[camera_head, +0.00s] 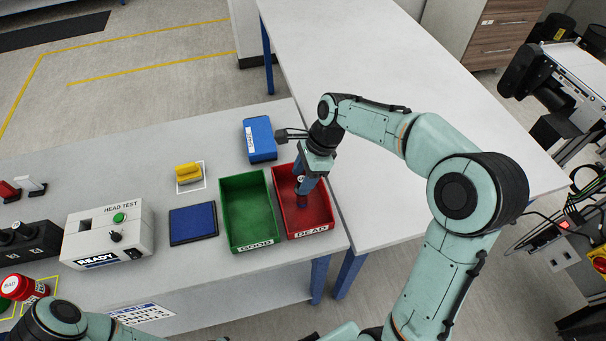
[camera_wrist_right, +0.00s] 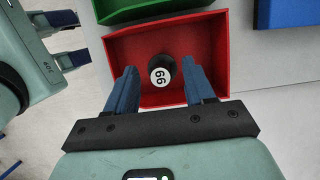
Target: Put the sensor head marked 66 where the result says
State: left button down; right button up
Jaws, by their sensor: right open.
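The sensor head marked 66 (camera_wrist_right: 161,72) is a dark round piece with a white number disc. In the wrist view it is in the red tray (camera_wrist_right: 118,52), whose front label reads DEAD in the head view (camera_head: 324,222). My right gripper (camera_head: 302,186) reaches down into that tray, its fingers (camera_wrist_right: 161,88) apart on either side of the head, with gaps. The head tester (camera_head: 136,224) shows READY. The green tray (camera_head: 229,190), labelled GOOD, looks empty. My left gripper (camera_wrist_right: 66,40) shows in the wrist view with its fingers apart and nothing between them.
A blue box (camera_head: 260,138) stands behind the trays. A blue pad (camera_head: 193,224) and a yellow block (camera_head: 188,172) lie left of them. Red and green round pieces (camera_head: 22,288) are at lower left. The adjoining table (camera_head: 400,60) has clear room.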

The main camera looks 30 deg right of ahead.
pick_arm(q)
jog(key=w+r+p, duration=0.2)
jog(key=shift+w+r, duration=0.3)
pick_arm(e)
jog(key=v, duration=1.3)
jog(key=shift+r, duration=0.15)
pick_arm(q)
jog(key=shift+s, duration=0.15)
pick_arm(e)
jog(key=shift+s+d, duration=0.1)
